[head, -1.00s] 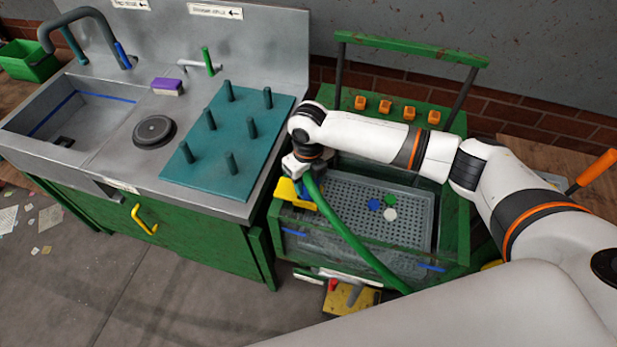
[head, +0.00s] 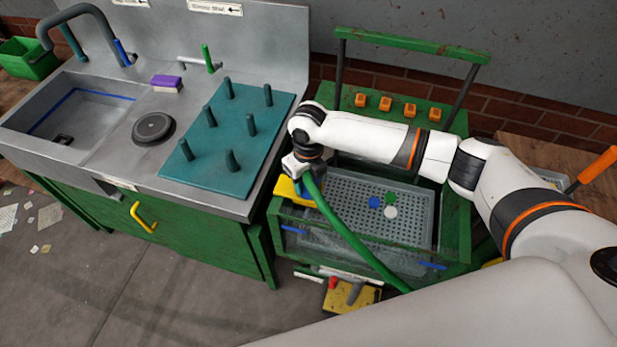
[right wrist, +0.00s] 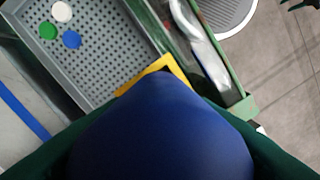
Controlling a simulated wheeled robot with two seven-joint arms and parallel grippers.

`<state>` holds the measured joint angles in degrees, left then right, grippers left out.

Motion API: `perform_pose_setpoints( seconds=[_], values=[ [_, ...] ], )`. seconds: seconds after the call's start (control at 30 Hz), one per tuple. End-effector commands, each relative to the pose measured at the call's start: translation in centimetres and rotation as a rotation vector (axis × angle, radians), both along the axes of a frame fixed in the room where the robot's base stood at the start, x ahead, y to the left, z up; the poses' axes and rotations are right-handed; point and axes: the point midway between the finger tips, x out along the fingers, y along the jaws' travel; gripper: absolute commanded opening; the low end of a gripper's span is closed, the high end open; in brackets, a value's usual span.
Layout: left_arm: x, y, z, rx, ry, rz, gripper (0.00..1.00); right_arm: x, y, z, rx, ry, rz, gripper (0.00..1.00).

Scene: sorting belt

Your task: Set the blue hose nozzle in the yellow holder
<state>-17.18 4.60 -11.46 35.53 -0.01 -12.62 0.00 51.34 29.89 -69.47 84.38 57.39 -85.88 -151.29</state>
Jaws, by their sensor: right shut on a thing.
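The blue hose nozzle (right wrist: 160,125) fills the lower middle of the right wrist view. In the head view a small part of it (head: 302,188) shows under my right gripper (head: 306,166), with the green hose running down to the right. My right gripper is shut on the nozzle. The yellow holder (head: 286,187) is at the left front corner of the green cart, right at the nozzle. Its yellow edge also shows just beyond the nozzle in the right wrist view (right wrist: 181,69). The nozzle hides the holder's opening, so I cannot tell whether it is inside. My left gripper is out of view.
A grey perforated basket (head: 349,190) in the cart holds blue, green and white discs. A steel sink counter with a teal peg board (head: 228,150) stands at left. The cart's green handle (head: 410,47) rises behind my arm. The green hose (head: 350,238) crosses the cart's front.

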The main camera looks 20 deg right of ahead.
Motion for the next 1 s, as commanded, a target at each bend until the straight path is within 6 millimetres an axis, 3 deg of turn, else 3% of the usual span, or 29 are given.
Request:
perform_pose_setpoints(
  seconds=[0.13,0.17,0.3,0.67,0.77,1.0],
  values=[
    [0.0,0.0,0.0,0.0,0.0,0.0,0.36,0.0,0.0,0.0,0.0,0.0,0.0,0.34],
    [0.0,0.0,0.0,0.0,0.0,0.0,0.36,0.0,0.0,0.0,0.0,0.0,0.0,0.53],
    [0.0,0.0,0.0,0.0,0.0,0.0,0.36,0.0,0.0,0.0,0.0,0.0,0.0,0.75],
    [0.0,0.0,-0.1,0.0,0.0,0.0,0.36,0.0,0.0,0.5,-0.001,0.0,-0.001,0.75],
    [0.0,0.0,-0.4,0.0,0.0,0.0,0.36,0.1,0.0,1.7,0.001,-0.004,-0.001,0.75],
    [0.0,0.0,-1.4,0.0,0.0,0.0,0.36,0.1,0.0,6.7,0.001,-0.005,0.001,0.75]
  ],
)
